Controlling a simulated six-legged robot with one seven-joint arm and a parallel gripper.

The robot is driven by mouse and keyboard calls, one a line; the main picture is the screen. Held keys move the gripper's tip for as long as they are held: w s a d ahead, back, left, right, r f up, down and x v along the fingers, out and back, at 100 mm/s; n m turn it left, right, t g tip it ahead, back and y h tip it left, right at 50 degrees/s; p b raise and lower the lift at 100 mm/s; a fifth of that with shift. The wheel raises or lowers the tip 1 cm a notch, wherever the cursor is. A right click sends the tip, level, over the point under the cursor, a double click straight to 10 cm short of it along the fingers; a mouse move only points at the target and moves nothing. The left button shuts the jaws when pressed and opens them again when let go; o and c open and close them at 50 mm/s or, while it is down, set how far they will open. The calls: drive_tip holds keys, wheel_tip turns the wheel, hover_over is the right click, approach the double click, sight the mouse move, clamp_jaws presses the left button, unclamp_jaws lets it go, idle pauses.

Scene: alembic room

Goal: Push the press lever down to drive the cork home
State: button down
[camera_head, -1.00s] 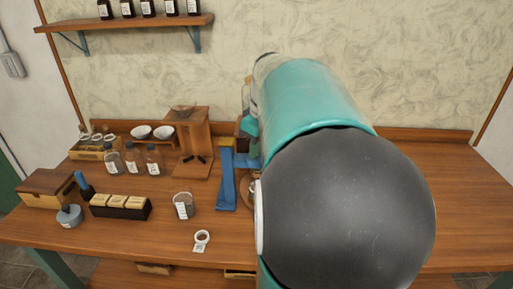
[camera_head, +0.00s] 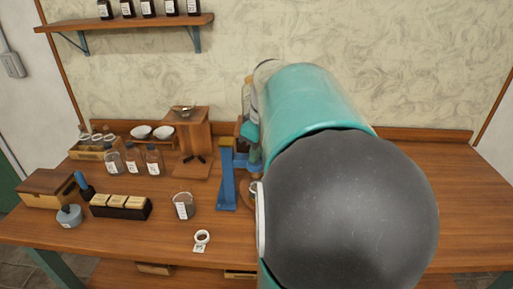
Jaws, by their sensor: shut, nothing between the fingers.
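The blue press (camera_head: 227,182) stands on the bench left of my arm, with a tan block (camera_head: 227,143) at the top of its upright. Blue parts reach right from the upright and pass behind my arm. I cannot make out the lever, the cork or the bottle under it. My teal and dark grey arm fills the middle right and reaches toward the back of the bench. My gripper is hidden behind the arm, so its contact with the press cannot be seen.
Left of the press are a wooden stand (camera_head: 194,140), a labelled glass beaker (camera_head: 183,206), several bottles (camera_head: 133,160), a dark block with pale pieces (camera_head: 121,207) and a wooden box (camera_head: 47,188). The bench's right side is clear.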

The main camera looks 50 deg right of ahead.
drive_tip(key=shift+s+a, duration=0.1)
idle(0.3)
drive_tip(key=shift+f, duration=0.6)
drive_tip(key=shift+a, duration=0.1)
drive_tip(key=shift+f, duration=1.05)
idle(0.4)
